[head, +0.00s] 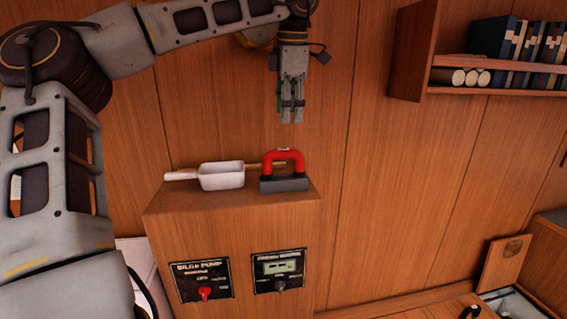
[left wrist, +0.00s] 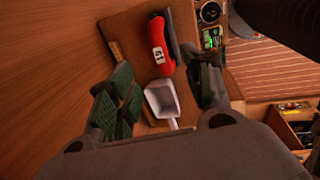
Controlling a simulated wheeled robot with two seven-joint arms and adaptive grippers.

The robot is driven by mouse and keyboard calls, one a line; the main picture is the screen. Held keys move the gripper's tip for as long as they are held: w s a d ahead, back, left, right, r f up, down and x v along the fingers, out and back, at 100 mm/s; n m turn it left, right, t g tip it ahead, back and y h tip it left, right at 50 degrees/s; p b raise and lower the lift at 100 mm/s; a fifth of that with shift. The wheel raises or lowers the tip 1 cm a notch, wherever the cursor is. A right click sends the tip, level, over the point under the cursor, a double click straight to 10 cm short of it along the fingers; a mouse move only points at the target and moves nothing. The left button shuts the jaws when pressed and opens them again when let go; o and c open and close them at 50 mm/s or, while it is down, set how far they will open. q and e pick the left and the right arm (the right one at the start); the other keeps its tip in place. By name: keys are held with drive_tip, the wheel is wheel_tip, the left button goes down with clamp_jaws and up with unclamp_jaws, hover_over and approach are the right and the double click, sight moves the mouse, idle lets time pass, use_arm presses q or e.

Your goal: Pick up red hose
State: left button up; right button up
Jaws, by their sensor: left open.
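The red hose (head: 284,156) shows as a short red arch joined to a dark grey block on top of the wooden cabinet. In the left wrist view the red hose (left wrist: 161,58) carries a small white numbered label and lies beyond the fingers. My left gripper (head: 291,117) points down above the red hose, clearly apart from it. It is open and empty, with green pads on the fingers, which also show either side of the picture in the left wrist view (left wrist: 163,88). My right gripper is in neither view.
A white scoop (head: 222,176) lies on the cabinet top (head: 240,206), just left of the red hose. A thin brown handle-like piece lies behind them. The wooden wall stands close behind. A bookshelf (head: 490,91) hangs at the upper right. Two control panels are on the cabinet front.

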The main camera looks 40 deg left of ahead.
sight(287, 154)
use_arm(q)
drive_tip(key=shift+w+a+f+p, duration=0.1)
drive_tip(key=shift+w+a+f, duration=0.1)
drive_tip(key=shift+f, duration=1.1)
drive_tip(key=shift+w+a+f+p, duration=0.1)
drive_tip(key=shift+a+f, duration=0.1)
drive_tip(key=shift+f, duration=1.1)
drive_tip(key=shift+w+a+f+p, duration=0.1)
drive_tip(key=shift+w+a+f, duration=0.1)
drive_tip(key=shift+f, duration=1.1)
drive_tip(key=shift+f, duration=0.1)
drive_tip(key=shift+w+a+f+p, duration=0.15)
drive_tip(key=shift+f+p, duration=0.3)
drive_tip(key=shift+f, duration=0.25)
drive_tip(key=shift+w+a+f+p, duration=0.15)
drive_tip(key=shift+f+p, duration=0.1)
drive_tip(key=shift+f, duration=0.65)
drive_tip(key=shift+w+a+f+p, duration=0.15)
drive_tip(key=shift+f+p, duration=0.1)
drive_tip(key=shift+f, duration=0.6)
drive_tip(key=shift+s, duration=0.1)
drive_tip(key=shift+c, duration=0.4)
clamp_jaws()
